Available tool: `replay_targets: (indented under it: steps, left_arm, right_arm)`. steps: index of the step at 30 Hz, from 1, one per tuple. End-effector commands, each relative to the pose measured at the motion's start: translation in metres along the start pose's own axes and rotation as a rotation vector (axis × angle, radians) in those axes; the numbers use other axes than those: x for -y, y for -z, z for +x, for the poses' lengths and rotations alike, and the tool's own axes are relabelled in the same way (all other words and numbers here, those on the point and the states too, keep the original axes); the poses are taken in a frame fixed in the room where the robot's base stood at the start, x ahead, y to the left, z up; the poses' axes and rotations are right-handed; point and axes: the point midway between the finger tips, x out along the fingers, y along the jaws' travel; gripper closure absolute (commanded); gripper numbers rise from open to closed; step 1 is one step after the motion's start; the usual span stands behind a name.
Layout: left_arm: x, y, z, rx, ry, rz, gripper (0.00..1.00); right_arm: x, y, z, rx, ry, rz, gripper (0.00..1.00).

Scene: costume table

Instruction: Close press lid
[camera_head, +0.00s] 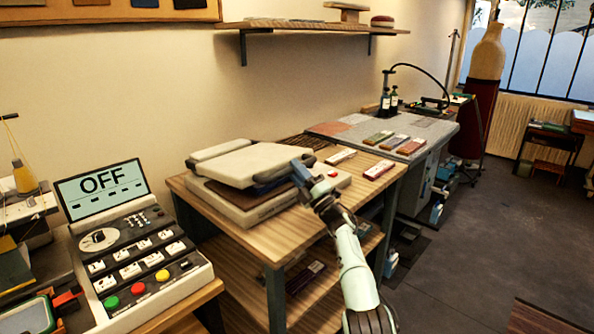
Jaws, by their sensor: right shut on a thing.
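The press (230,202) sits on a wooden table. Its pale padded lid (255,163) is low over the base, with a narrow gap at the front and right where dark blue and brown cloth-like material (268,190) shows. My right gripper (300,172) is at the lid's front right edge, its arm reaching up from the lower right. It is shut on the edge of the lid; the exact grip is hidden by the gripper. I do not see my left gripper.
A control panel with an "OFF" screen (101,185) stands at the left. The wooden table (285,238) has small blocks (378,170) at its right. A grey worktable (430,135) stands behind it. The floor (465,250) at the right is open.

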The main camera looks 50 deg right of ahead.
Motion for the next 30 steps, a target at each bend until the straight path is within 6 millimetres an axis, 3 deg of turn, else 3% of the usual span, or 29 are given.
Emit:
replay_targets:
  steps: [1, 5, 6, 8, 23, 30]
  left_arm:
    - [0.0, 0.0, 0.0, 0.001, 0.0, 0.0, 0.57]
    - [0.0, 0.0, 0.0, 0.0, 0.0, 0.0, 0.57]
    - [0.0, 0.0, 0.0, 0.0, 0.0, 0.0, 0.57]
    - [0.0, 0.0, 0.0, 0.0, 0.0, 0.0, 0.57]
    - [0.001, -0.001, 0.001, 0.003, 0.001, 0.0, 0.57]
    - [0.007, -0.01, 0.008, 0.031, 0.013, -0.007, 0.57]
  right_arm:
    - [0.01, 0.001, -0.001, 0.004, 0.018, 0.006, 1.0]
    - [0.011, 0.001, -0.001, 0.004, 0.018, 0.007, 1.0]
    - [0.011, 0.001, -0.001, 0.004, 0.019, 0.007, 0.7]
    - [0.01, 0.001, -0.001, 0.004, 0.017, 0.007, 0.54]
    - [0.006, 0.0, -0.002, 0.002, 0.011, 0.004, 0.54]
    - [0.005, -0.001, -0.019, 0.003, 0.01, 0.003, 0.54]
